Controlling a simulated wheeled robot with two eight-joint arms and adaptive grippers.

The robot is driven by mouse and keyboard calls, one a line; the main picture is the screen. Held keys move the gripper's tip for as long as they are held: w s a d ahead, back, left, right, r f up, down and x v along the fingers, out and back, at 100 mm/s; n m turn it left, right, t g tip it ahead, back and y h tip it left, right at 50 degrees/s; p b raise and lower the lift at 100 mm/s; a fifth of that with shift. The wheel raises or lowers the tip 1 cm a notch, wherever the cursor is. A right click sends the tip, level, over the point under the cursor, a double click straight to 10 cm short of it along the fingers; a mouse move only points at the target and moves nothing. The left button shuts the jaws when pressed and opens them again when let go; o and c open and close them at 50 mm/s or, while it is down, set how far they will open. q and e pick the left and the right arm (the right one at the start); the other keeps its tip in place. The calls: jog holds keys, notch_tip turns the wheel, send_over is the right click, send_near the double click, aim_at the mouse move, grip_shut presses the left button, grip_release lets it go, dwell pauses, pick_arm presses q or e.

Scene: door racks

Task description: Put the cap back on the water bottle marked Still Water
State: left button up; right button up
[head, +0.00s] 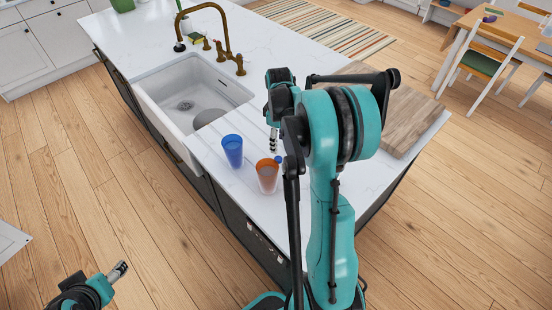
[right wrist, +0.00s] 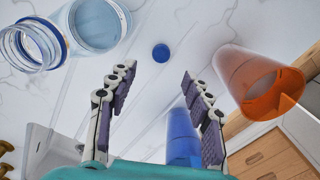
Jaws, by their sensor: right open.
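A small round blue cap (right wrist: 161,53) lies on the white counter, apart from my fingers, in the right wrist view. A clear uncapped bottle (right wrist: 38,42) with a blue ring at its neck is at the upper left there; its marking cannot be read. My right gripper (right wrist: 158,105) is open and empty above the counter, with the cap showing beyond the gap between its fingers. In the head view the right gripper (head: 274,142) is partly covered by its own arm, and I cannot make out the bottle. My left gripper (head: 118,270) is low at the left, away from the counter.
A blue cup (head: 232,151) and an orange cup (head: 267,177) stand near the counter's front edge, close to the right gripper. A sink (head: 195,92) with a brass faucet (head: 226,45) lies farther back. A wooden board (head: 405,118) is at the right.

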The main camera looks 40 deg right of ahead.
aim_at(278, 159)
jog(key=shift+f+b, duration=0.3)
jog(key=shift+f, duration=1.05)
notch_tip(278, 159, down, 5)
jog(key=shift+s+f+b, duration=0.1)
jog(key=shift+b, duration=0.65)
jog(key=c, duration=0.8)
